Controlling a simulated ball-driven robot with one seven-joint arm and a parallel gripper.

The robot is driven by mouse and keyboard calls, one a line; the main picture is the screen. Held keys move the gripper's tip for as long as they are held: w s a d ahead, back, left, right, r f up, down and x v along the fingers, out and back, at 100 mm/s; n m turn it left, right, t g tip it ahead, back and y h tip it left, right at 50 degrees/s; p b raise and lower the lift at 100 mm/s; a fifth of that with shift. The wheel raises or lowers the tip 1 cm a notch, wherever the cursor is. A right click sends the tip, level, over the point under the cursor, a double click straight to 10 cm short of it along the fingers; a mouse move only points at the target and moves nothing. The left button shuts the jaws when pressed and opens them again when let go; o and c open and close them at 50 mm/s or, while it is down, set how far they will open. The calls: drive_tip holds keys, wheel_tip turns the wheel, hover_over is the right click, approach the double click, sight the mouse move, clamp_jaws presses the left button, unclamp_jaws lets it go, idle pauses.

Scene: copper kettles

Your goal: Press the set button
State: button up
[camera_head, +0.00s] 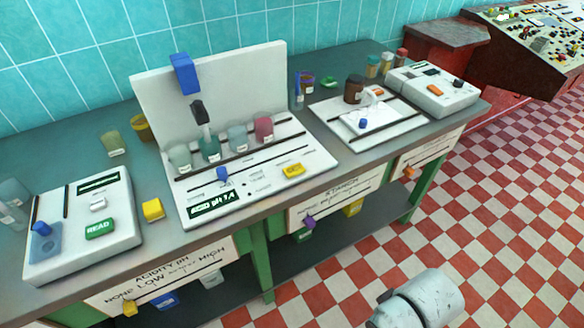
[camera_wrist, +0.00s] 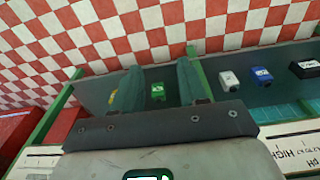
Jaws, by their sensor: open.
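A yellow button (camera_head: 293,169) with dark lettering too small to read surely sits on the right of the middle white device (camera_head: 318,156). A green button (camera_head: 100,228) marked READ is on the left white device (camera_head: 60,268). I cannot make out the word SET on any button. My gripper (camera_wrist: 158,84) shows in the wrist view, with two teal fingers apart and nothing held. Beyond the fingers, apart from them, a green block (camera_wrist: 158,92) lies on the lower shelf. The fingers do not show in the head view, so their distance from the yellow button cannot be told.
The middle device has a tall back panel (camera_head: 232,75), a blue head (camera_head: 184,74) and several jars. A loose yellow block (camera_head: 153,209) lies on the bench between devices. White (camera_wrist: 229,80), blue (camera_wrist: 262,75) and black (camera_wrist: 305,69) blocks are on the shelf. The checkered floor is clear.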

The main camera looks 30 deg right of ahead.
drive_tip(key=shift+c, duration=0.3)
clamp_jaws()
idle(1.4)
